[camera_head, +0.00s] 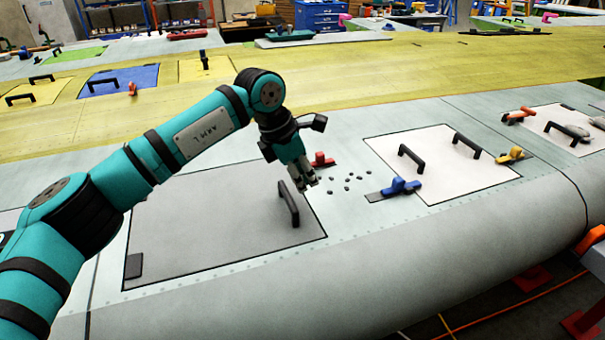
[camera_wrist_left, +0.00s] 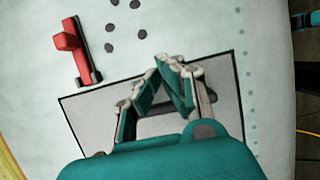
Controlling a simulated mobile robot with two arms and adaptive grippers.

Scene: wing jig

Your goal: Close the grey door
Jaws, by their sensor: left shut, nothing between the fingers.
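The grey door (camera_head: 215,220) is a large panel with a dark outline in the wing's front surface. It looks level with the skin around it. Its black handle (camera_head: 289,204) stands near its right end. The door also shows in the left wrist view (camera_wrist_left: 90,108), with the handle partly hidden behind my fingers. A red latch (camera_head: 322,160) sits just beyond the door's far right corner; in the left wrist view the red latch (camera_wrist_left: 72,50) is beside the outline. My left gripper (camera_head: 309,184) is shut and empty, above the handle's end of the door. My right gripper is not in view.
Several dark round spots (camera_head: 350,178) lie right of the gripper. A blue latch (camera_head: 400,187) stands beside a white panel (camera_head: 440,165) with two black handles. A yellow latch (camera_head: 511,156) is farther right. The wing's rounded front edge is clear.

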